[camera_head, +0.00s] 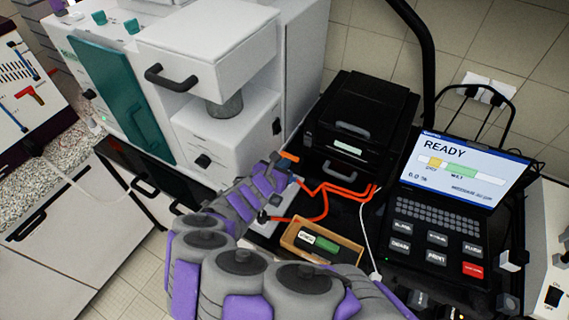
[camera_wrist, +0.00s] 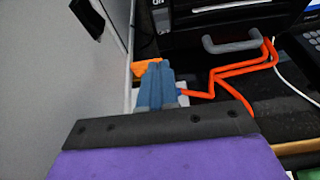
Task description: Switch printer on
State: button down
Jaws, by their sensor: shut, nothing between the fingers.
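The black box-shaped device (camera_head: 352,128), which looks like the printer, stands on the dark surface right of centre in the head view. Its grey handle (camera_wrist: 232,42) shows in the wrist view. My gripper (camera_head: 294,177) is shut and empty in front of the printer's left side. Its blue fingers (camera_wrist: 156,82) are together in the wrist view. They are close to an orange part (camera_wrist: 147,67); I cannot tell if they touch it. A pale grey block (camera_head: 290,207) with orange cables lies partly hidden under the gripper.
An open cardboard-coloured box (camera_head: 290,242) holds a green and white item. A console with a screen reading READY (camera_head: 455,165) stands to the right. A large white machine (camera_head: 205,65) stands to the left. Orange cables (camera_head: 345,187) run across the dark surface.

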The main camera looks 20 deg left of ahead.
aim_at(305, 139)
jog(key=b+x, duration=0.2)
jog(key=x, duration=0.1)
jog(key=r+b+x, duration=0.1)
jog(key=x, duration=0.3)
jog(key=r+b+x, duration=0.1)
jog(key=b+x, duration=0.1)
jog(key=x, duration=0.1)
jog(key=shift+w+b, duration=0.35)
jog(key=shift+w, duration=0.2)
jog(key=shift+w+r, duration=0.15)
jog(key=shift+w, duration=0.25)
jog(key=shift+w+r+g+p, duration=0.1)
jog(key=shift+r+g+p, duration=0.25)
jog(key=shift+p, duration=0.85)
jog(key=shift+w+f, duration=0.15)
jog(key=shift+f, duration=0.05)
jog(key=shift+r, duration=0.15)
